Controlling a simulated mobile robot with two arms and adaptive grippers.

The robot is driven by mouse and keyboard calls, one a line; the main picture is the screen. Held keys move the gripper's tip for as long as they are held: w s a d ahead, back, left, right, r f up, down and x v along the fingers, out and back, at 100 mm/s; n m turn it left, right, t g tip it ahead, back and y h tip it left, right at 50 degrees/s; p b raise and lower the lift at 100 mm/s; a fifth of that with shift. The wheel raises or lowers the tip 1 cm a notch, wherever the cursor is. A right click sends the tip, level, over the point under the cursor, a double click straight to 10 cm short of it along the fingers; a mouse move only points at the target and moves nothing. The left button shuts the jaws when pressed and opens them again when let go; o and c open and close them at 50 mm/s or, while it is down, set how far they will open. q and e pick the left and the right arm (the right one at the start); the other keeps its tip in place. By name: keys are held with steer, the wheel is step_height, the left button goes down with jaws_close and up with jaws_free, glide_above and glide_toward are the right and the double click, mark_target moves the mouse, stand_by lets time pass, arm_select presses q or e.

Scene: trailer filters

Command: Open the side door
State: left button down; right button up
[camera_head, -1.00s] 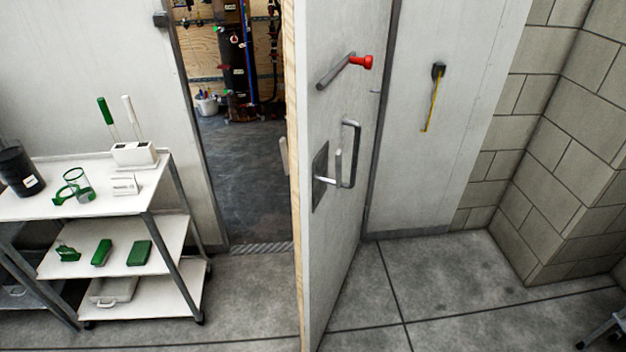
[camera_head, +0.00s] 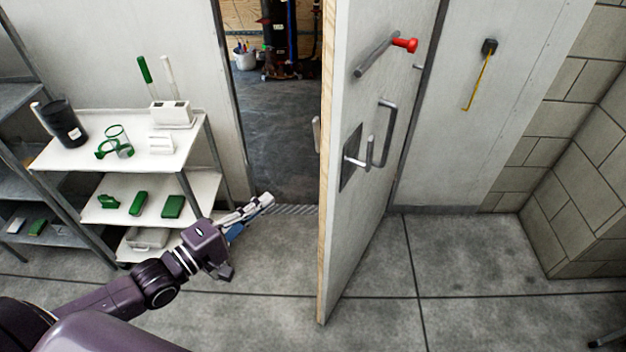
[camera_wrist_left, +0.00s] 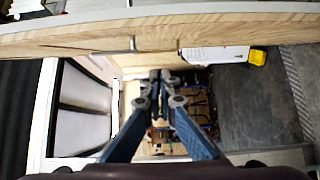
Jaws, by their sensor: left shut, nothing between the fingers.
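The side door (camera_head: 375,215) stands ajar in the head view, with its wooden edge facing me and a dark gap on its left. Its outer face carries a grey lever handle (camera_head: 378,140) and, above it, a bar with a red knob (camera_head: 405,45). My left gripper (camera_head: 268,200) is shut and empty, in front of the doorway and left of the door's edge, apart from it. In the left wrist view the closed fingers (camera_wrist_left: 160,80) point toward the opening, with the door's wooden edge (camera_wrist_left: 150,40) across the top. My right gripper is not in view.
A white shelf cart (camera_head: 190,150) with green tools stands left of the doorway. Beyond the opening are a dark floor (camera_head: 280,140) and a black cylinder (camera_head: 278,40). Grey floor (camera_head: 450,260) is free right of the door, up to a block wall (camera_head: 580,190).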

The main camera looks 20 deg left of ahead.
arm_select(q)
steer(key=w+d+p, duration=0.3)
steer(key=w+d, duration=0.5)
steer(key=shift+d+r, duration=0.15)
steer(key=shift+d, duration=0.1)
stand_by(0.4)
